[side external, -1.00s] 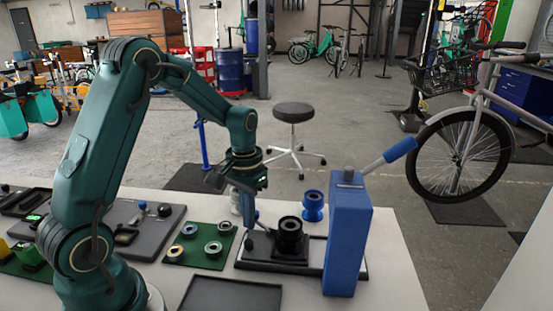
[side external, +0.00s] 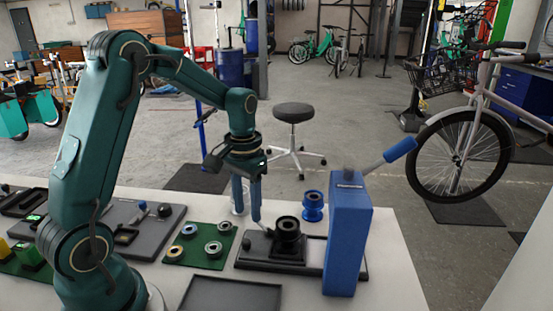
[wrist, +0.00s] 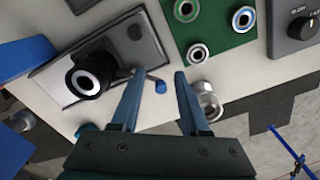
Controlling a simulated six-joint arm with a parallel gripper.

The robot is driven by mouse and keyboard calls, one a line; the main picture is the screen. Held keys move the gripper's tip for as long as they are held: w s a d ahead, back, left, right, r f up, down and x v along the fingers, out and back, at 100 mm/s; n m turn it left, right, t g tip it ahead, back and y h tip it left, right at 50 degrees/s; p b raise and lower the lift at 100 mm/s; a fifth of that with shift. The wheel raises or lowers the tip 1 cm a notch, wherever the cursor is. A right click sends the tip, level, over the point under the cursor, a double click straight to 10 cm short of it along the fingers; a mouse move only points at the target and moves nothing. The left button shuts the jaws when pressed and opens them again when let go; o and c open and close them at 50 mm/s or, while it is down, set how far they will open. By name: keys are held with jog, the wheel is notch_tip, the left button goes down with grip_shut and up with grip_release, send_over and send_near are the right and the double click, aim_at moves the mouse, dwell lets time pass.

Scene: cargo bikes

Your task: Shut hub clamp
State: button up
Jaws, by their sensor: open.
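The hub clamp is a dark base plate (side external: 255,262) on the bench with a black ringed hub (side external: 287,232) standing on it. The base and the hub (wrist: 88,75) also show at the left of the wrist view. A small lever with a blue tip (wrist: 160,87) sticks out from the base's edge. My gripper (side external: 247,214) is pointing down at the left of the hub. In the wrist view my gripper (wrist: 159,76) is open, its fingertips on either side of the blue-tipped lever, with a visible gap. Contact with the lever cannot be told.
A tall blue block (side external: 347,240) with a blue-gripped bar stands right of the clamp. A blue spool (side external: 313,207) stands behind it. A green mat (side external: 180,258) with several rings lies left, and a dark tray (side external: 230,293) in front. A silver cylinder (wrist: 208,101) is close to one finger.

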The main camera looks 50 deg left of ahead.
aim_at(249, 232)
notch_tip(249, 232, up, 4)
jog(key=shift+r, duration=0.15)
dwell(0.5)
jog(key=s+d+r+m+t, duration=0.25)
jog(key=s+d+r, duration=0.25)
jog(key=d+r, duration=0.25)
jog(key=s+d+f+t, duration=0.2)
jog(key=s+d+t, duration=0.1)
jog(key=s, duration=0.4)
jog(key=shift+s+f, duration=0.2)
jog(key=shift+f, duration=0.1)
